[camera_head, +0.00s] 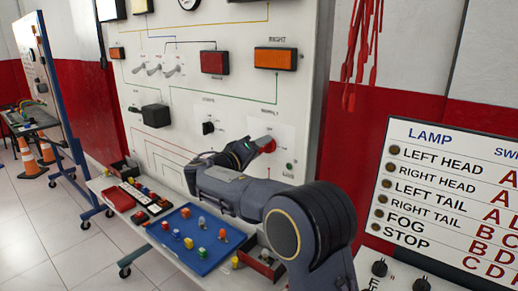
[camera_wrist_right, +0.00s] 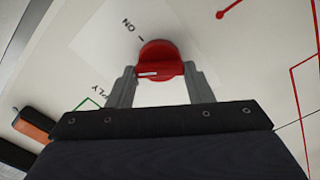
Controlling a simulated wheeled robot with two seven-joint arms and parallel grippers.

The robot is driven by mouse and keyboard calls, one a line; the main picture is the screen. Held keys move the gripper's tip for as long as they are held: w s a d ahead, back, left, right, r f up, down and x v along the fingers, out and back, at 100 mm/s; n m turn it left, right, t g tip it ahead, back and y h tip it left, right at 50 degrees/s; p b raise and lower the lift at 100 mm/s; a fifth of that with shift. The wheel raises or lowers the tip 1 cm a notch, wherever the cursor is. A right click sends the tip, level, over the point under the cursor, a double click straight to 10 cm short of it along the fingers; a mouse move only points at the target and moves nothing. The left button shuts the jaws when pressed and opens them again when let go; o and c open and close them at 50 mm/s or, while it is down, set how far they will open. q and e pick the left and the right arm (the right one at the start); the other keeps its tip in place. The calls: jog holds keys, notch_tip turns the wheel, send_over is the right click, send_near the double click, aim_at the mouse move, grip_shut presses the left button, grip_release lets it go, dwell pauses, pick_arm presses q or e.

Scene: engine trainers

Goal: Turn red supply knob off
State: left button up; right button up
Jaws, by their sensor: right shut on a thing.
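The red supply knob (camera_head: 268,144) sits on the white upright panel (camera_head: 230,90), at the lower right. My right gripper (camera_head: 252,148) reaches it from the left in the head view and partly covers it. In the right wrist view the red knob (camera_wrist_right: 160,60) lies between the two grey fingers of my right gripper (camera_wrist_right: 160,77), which is shut on it. A white mark runs along the knob's grip. The word ON and a short line are printed on the panel beside the knob. My left gripper is not in view.
A black knob (camera_head: 208,128) is left of the red one. A blue tray (camera_head: 205,262) with several small coloured parts lies on the shelf below my right arm. A lamp chart board (camera_head: 440,195) stands at the right. Orange cones (camera_head: 28,158) stand far left.

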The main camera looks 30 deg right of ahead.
jog(key=shift+f+n+p, duration=0.1)
jog(key=shift+n+p, duration=1.1)
jog(key=shift+n, duration=2.2)
jog(key=o, duration=1)
jog(key=b+v, duration=0.1)
jog(key=v, duration=0.7)
jog(key=shift+f, duration=0.1)
jog(key=shift+d, duration=0.15)
